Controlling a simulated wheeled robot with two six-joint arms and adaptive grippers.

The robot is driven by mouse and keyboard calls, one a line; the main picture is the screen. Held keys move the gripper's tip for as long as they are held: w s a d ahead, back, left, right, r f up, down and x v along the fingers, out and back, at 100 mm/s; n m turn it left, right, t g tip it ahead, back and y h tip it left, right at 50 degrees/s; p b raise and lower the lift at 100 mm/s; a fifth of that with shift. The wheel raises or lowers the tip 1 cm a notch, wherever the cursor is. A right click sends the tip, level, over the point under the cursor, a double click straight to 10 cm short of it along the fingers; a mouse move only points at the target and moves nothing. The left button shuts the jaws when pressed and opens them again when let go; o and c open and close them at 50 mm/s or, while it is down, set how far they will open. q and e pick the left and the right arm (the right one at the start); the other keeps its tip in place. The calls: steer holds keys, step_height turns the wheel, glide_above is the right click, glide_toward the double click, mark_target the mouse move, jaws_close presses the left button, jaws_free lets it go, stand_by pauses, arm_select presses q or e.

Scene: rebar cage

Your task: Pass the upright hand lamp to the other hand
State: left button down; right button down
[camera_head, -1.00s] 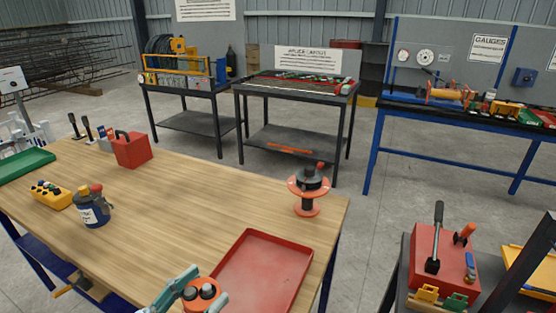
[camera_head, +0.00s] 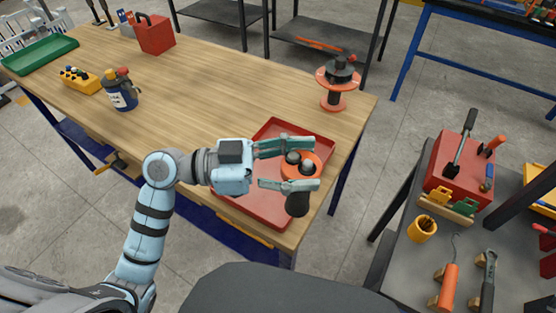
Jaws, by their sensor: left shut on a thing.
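My left gripper (camera_head: 290,166) reaches in from the left over the red tray (camera_head: 232,205) at the table's near right corner. Its two teal fingers are shut on the hand lamp (camera_head: 315,167), one on each side. The lamp shows an orange round part with grey and dark knobs on top, and a black rounded end (camera_head: 297,205) sticks out below the near finger. The fingers hide part of the lamp, so I cannot tell its exact tilt. My right gripper is out of view.
An orange spool (camera_head: 335,98) with a dark top stands at the table's right end. A blue can (camera_head: 121,95), a yellow block (camera_head: 79,80) and a red box (camera_head: 155,35) stand farther left. A dark cart (camera_head: 400,275) with tools is at right. The middle of the wooden table is clear.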

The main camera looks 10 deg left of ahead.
mark_target(297, 204)
arm_select(q)
steer(key=f+m+g, duration=0.1)
steer(key=m+g, duration=0.1)
steer(key=g, duration=0.1)
steer(key=w+f+m+g, duration=0.1)
steer(key=m+g, duration=0.1)
steer(key=g, duration=0.1)
steer(key=w+f+m+g, duration=0.1)
steer(key=m+g, duration=0.1)
steer(key=g, duration=0.2)
steer(key=shift+d+m, duration=0.4)
steer(key=shift+s+a+f+m+g+y, duration=0.1)
steer(key=shift+a+m+g+y, duration=0.2)
steer(key=shift+g, duration=0.25)
steer(key=shift+a+m+g+y, duration=0.2)
steer(key=shift+m+g, duration=0.1)
steer(key=shift+g, duration=0.25)
